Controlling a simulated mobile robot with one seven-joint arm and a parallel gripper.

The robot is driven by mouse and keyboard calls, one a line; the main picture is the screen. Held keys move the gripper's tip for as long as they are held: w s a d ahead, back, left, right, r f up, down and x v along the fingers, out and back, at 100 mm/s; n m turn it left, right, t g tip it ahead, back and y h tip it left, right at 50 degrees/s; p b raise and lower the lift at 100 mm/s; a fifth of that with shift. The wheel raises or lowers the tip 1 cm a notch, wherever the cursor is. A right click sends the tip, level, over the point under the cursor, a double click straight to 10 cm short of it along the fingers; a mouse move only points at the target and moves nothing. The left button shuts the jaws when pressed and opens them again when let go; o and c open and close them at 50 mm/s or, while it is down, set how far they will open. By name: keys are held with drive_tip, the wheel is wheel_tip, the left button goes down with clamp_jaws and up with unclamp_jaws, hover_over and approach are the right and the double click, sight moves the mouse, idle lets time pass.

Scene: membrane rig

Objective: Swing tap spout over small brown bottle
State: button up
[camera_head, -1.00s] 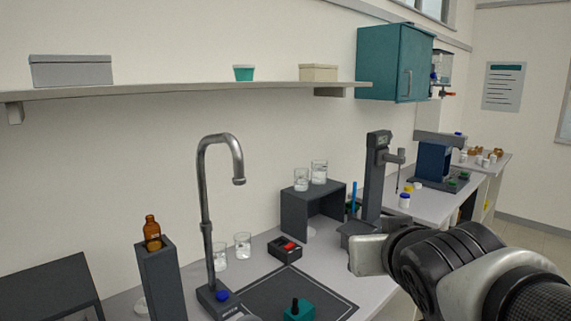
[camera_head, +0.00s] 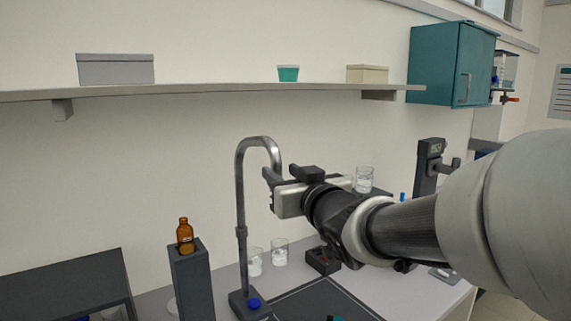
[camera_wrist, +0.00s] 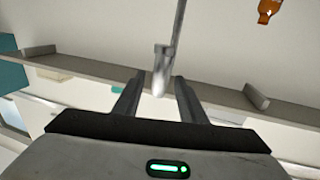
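The grey metal tap (camera_head: 240,215) stands on a dark base, its curved spout ending near my gripper. My gripper (camera_head: 269,180) is raised at the spout's down-turned end. In the wrist view the spout end (camera_wrist: 160,70) shows between the two spread fingers of my gripper (camera_wrist: 160,80), with gaps on both sides; I cannot tell how deep it lies between them. The small brown bottle (camera_head: 185,237) stands upright on a tall dark stand (camera_head: 192,285), left of the tap. The bottle also shows at the top right of the wrist view (camera_wrist: 267,9). The spout is not over it.
Glass beakers (camera_head: 279,252) stand behind the tap, and a dark box with a red part (camera_head: 322,261) is to their right. A dark rack (camera_head: 65,285) is at the lower left. A wall shelf (camera_head: 200,91) runs above. The air between spout and bottle looks clear.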

drive_tip(key=x, duration=0.8)
drive_tip(key=shift+p, duration=0.4)
drive_tip(key=shift+w, duration=0.1)
drive_tip(key=shift+c, duration=0.3)
clamp_jaws()
